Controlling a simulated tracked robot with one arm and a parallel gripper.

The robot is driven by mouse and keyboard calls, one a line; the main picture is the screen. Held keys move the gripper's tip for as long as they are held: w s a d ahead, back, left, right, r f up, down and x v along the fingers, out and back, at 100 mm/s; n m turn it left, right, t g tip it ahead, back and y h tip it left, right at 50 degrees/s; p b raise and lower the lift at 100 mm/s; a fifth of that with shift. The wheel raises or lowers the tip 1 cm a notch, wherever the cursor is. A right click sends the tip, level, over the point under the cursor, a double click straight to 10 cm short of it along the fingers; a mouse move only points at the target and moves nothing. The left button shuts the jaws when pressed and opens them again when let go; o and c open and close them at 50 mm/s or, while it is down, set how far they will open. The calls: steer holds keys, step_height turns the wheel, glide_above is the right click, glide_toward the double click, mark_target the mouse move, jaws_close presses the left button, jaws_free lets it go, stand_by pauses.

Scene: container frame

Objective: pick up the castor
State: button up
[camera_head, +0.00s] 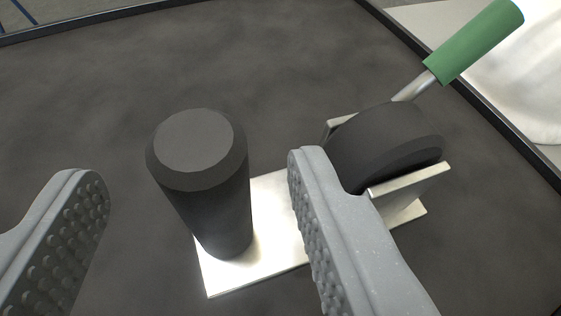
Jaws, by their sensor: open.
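The castor stands on a dark surface in the camera view. It has a pale metal plate (270,208), a black wheel (385,143) between metal brackets at right, and a tall black cylinder (203,185) standing on the plate at left. A metal rod with a green grip (474,42) rises from behind the wheel to the upper right. My gripper (192,178) is open and empty. Its left finger is left of the cylinder with a gap. Its right finger passes in front of the plate and hides part of the wheel's bracket. I cannot tell whether it touches.
The dark tray floor (90,100) is clear at left and behind the castor. A raised black rim (460,90) runs along the right and the back. A white, smooth thing (525,90) lies beyond the right rim. Blue bars show at the top left.

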mark_target(207, 139)
steer(key=x, duration=0.3)
steer(key=shift+w+d+f, duration=0.1)
steer(key=shift+w+f, duration=0.1)
steer(key=shift+w, duration=0.1)
steer(key=shift+x, duration=0.9)
steer(key=shift+c, duration=0.3)
jaws_close()
